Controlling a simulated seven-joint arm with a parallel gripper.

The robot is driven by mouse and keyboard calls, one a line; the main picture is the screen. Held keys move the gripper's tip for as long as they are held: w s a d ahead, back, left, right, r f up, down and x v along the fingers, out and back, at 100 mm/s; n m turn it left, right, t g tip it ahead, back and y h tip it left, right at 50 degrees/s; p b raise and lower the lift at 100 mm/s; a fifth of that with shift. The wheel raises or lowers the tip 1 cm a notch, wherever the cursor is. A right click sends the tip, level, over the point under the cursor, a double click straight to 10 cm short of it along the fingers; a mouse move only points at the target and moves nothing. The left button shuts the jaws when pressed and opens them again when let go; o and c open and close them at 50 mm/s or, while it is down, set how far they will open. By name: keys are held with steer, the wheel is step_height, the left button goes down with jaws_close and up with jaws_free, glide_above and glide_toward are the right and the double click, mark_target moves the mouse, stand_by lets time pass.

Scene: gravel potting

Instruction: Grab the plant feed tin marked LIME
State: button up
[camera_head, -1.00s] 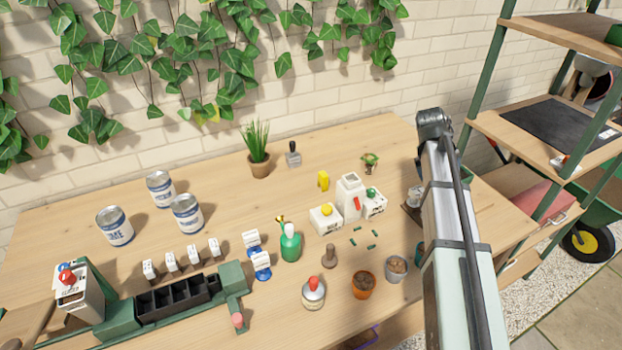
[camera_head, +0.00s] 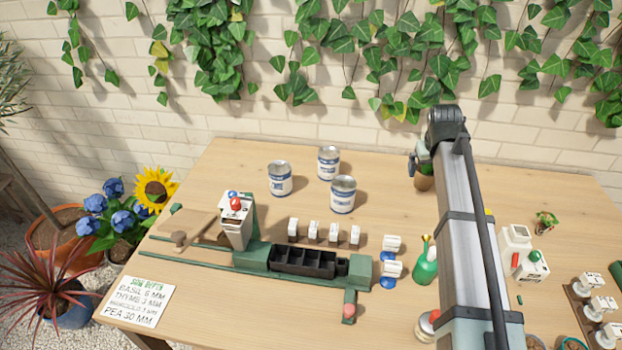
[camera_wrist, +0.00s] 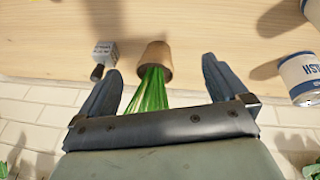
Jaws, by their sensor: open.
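Three white-and-blue tins stand upright on the bench in the head view: a left tin (camera_head: 280,179), a back tin (camera_head: 328,163) and a front right tin (camera_head: 343,195). Their lettering is too small to read now, so I cannot tell which is LIME. In the wrist view a tin (camera_wrist: 301,78) is cut by the right edge; its upside-down label seems to read ASH. My gripper (camera_wrist: 162,66) is open and empty, its fingers either side of a potted grass plant's picture position. In the head view my arm hides most of the gripper, right of the tins.
A green seed rack (camera_head: 303,262), small white labelled blocks (camera_head: 313,231) and a green bottle (camera_head: 425,263) stand in front of the tins. Bench left of the tins is clear.

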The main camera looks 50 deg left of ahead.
steer(key=s+a+r+n+g+y, duration=0.1)
steer(key=s+a+r+n+y, duration=0.15)
steer(key=s+a, duration=1.2)
steer(key=n+g, duration=0.2)
steer(key=n, duration=0.1)
glide_toward(281, 168)
steer(key=shift+m, duration=0.25)
steer(key=x, duration=0.8)
steer(key=shift+d+f, duration=0.1)
steer(key=shift+a+x, duration=0.15)
steer(key=shift+x, duration=1.15)
steer(key=shift+a+x, duration=0.15)
steer(key=shift+x, duration=1.1)
steer(key=shift+s, duration=0.1)
steer(key=c, duration=1.2)
